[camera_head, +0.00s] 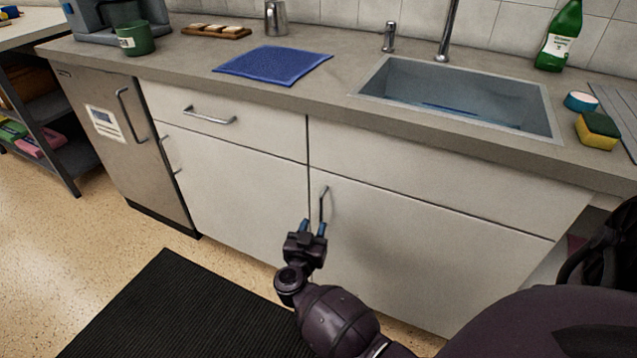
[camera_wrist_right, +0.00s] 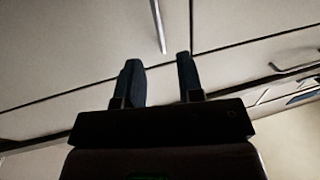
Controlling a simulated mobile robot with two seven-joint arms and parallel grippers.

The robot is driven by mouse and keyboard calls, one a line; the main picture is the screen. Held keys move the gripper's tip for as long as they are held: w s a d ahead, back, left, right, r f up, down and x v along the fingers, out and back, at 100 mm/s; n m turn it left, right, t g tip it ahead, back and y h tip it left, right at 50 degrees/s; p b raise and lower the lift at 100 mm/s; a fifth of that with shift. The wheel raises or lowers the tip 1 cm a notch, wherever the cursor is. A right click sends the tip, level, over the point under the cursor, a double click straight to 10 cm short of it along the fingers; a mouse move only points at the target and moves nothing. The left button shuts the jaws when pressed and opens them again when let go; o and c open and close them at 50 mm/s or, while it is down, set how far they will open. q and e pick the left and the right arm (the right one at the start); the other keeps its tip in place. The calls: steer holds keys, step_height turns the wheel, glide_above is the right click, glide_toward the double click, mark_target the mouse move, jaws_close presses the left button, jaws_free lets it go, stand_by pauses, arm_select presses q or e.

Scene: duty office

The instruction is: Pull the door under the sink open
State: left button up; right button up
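The door under the sink (camera_head: 425,255) is a plain pale panel below the sink (camera_head: 455,100) and looks shut, flush with the cabinet front. Its upright metal handle (camera_head: 324,203) is near the door's upper left corner; a thin metal bar, seemingly this handle, also shows in the right wrist view (camera_wrist_right: 158,25). My right gripper (camera_head: 313,228) is at the handle's lower end in the head view. Its two blue-grey fingers (camera_wrist_right: 160,80) are apart with nothing between them. In the wrist view the bar lies beyond the fingertips, in line with the gap. My left gripper is not in view.
A drawer (camera_head: 235,120) with a bar handle and a cabinet door (camera_head: 235,190) are left of the sink door. A grey fridge-like unit (camera_head: 130,145) stands farther left. A black mat (camera_head: 185,310) lies on the floor in front. The sponge (camera_head: 597,130) is on the counter.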

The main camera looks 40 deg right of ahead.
mark_target(321, 207)
steer(key=x, duration=0.2)
steer(key=b+x, duration=0.1)
steer(key=x, duration=0.2)
steer(key=b+x, duration=0.1)
steer(key=x, duration=0.1)
steer(key=shift+w+d+f, duration=0.15)
steer(key=shift+d+f, duration=0.1)
steer(key=shift+d, duration=0.1)
steer(key=shift+w+d+r, duration=0.15)
steer(key=shift+w+d, duration=0.15)
steer(key=shift+d, duration=0.05)
jaws_close()
